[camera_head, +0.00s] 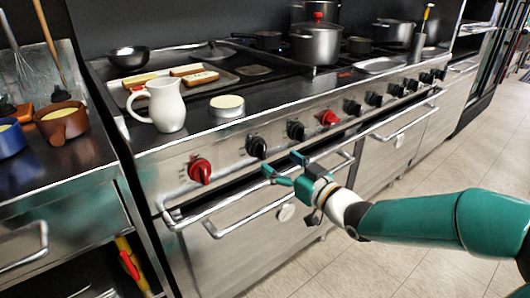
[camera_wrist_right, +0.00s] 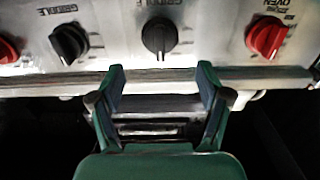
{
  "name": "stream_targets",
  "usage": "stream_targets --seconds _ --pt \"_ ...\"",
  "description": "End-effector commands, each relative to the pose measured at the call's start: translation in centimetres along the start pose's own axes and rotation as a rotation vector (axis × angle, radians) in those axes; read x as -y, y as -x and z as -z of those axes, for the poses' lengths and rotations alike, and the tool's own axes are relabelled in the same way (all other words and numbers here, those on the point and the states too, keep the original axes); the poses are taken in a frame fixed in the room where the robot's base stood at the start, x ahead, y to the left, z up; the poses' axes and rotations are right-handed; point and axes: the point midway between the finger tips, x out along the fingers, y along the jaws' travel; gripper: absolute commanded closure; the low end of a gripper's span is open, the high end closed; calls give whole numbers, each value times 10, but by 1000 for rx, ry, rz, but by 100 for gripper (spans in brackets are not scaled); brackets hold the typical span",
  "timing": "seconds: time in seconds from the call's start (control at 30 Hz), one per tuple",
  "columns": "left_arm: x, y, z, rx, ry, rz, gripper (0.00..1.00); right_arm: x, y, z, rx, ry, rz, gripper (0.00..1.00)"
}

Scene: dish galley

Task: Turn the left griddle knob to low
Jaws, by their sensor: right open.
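The left griddle knob (camera_head: 256,147) is the black knob beside the leftmost red knob on the stove's front panel. My right gripper (camera_head: 283,164) is open and empty, in front of the panel and a little apart from that knob. In the right wrist view the lettering looks upside down, and a black knob (camera_wrist_right: 160,37) marked GRIDDLE lies ahead of the gap between my open fingers (camera_wrist_right: 160,75). My left gripper is out of view.
The red oven knob (camera_head: 200,170) and the other black griddle knob (camera_head: 296,130) flank it. An oven handle bar (camera_head: 225,228) runs below the panel. A white jug (camera_head: 166,106) and a round tin (camera_head: 227,106) stand above on the stove top. Floor (camera_head: 440,165) is open at right.

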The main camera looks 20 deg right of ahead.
Motion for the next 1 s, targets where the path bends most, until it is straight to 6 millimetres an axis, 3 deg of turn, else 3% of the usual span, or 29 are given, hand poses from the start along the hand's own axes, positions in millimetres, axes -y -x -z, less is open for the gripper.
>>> stream_targets --seconds 0.1,0.33,0.5,0.8,1.0 --pt "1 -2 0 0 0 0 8 1 -26 -1 0 0 2 23" --pt "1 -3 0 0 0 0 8 0 -60 0 -1 0 0 23" --pt "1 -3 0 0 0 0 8 0 -71 0 0 0 -1 23" --pt "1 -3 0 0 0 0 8 -1 -72 0 0 0 -2 23" --pt "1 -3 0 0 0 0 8 -1 -72 0 0 0 -2 56"
